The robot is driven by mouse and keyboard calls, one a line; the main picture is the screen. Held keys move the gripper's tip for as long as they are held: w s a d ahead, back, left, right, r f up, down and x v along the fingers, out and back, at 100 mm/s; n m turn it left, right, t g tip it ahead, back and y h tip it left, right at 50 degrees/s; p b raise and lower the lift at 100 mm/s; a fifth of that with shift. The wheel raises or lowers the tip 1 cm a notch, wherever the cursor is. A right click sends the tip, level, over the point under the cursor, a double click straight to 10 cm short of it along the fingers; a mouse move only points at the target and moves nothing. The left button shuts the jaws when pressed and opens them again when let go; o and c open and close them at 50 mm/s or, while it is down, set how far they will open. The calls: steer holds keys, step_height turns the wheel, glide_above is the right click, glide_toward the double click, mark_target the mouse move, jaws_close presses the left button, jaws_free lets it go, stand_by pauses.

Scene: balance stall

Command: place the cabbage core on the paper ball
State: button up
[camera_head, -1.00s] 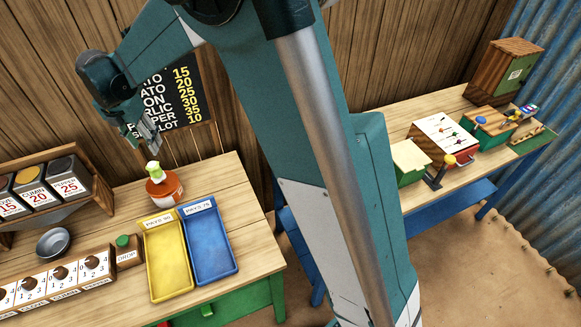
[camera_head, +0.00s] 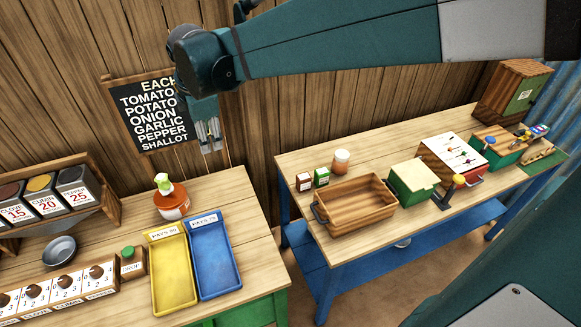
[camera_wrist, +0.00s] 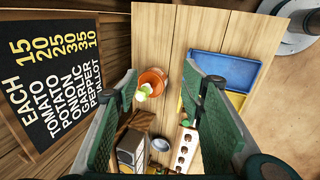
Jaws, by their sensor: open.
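An orange-red pot (camera_head: 172,205) stands at the back of the left table. A pale green and white lump (camera_head: 163,184) sticks up out of it; it also shows in the wrist view (camera_wrist: 146,89). This looks like the cabbage core, perhaps with the paper ball by it, but I cannot tell the two apart. My gripper (camera_head: 210,142) is open and empty, high up in front of the price board, above and to the right of the pot. In the wrist view, the pot appears below, between my spread fingers.
A metal bowl (camera_head: 60,250), a dial panel (camera_head: 62,289) and spice bins (camera_head: 45,190) are left. The right table holds a wooden crate (camera_head: 355,222), jars and boxes. A gap separates the tables.

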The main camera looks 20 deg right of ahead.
steer(key=s+d+f+m+t, duration=0.1)
steer(key=s+d+m, duration=0.8)
steer(key=s, duration=0.4)
steer(key=s+d+f+m+t, duration=0.1)
steer(key=s+d+m+t, duration=0.1)
steer(key=s+d+m, duration=0.7)
steer(key=s, duration=0.3)
steer(key=shift+s+f+m+t, duration=0.3)
steer(key=shift+s+f+m, duration=0.05)
steer(key=shift+s+m, duration=0.05)
steer(key=shift+f, duration=0.15)
